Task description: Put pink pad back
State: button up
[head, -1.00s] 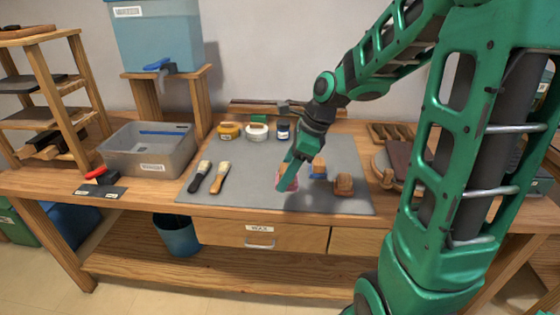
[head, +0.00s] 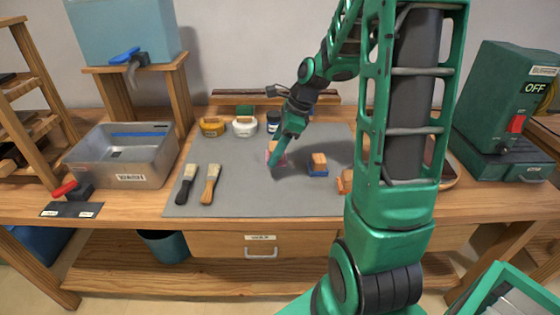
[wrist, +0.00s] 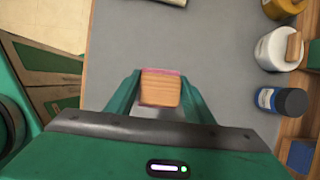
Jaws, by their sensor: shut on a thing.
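The pink pad (head: 276,157) is a small wooden block with a pink face. My gripper (head: 276,163) is shut on it over the grey mat (head: 240,190), left of a blue pad with a wooden handle (head: 318,166). In the wrist view, the block (wrist: 160,90) sits between the two fingers, with a pink edge along its far side. I cannot tell if the pad touches the mat. A brown pad (head: 345,182) lies farther right, partly hidden by my arm.
Two brushes (head: 198,185) lie on the mat's left. Yellow (head: 211,126), white (head: 245,126) and dark blue (head: 273,122) containers stand at the back. A grey wash bin (head: 120,155) is left; a green buffer machine (head: 505,110) is right. The mat's front middle is clear.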

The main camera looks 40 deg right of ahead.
jog(key=d+f, duration=0.1)
jog(key=w+d, duration=0.1)
jog(key=d+f, duration=0.1)
jog(key=d, duration=0.1)
jog(key=shift+w+f, duration=0.35)
jog(key=shift+f, duration=2.05)
jog(key=o, duration=1.1)
jog(key=shift+s, duration=0.1)
jog(key=shift+r, duration=0.1)
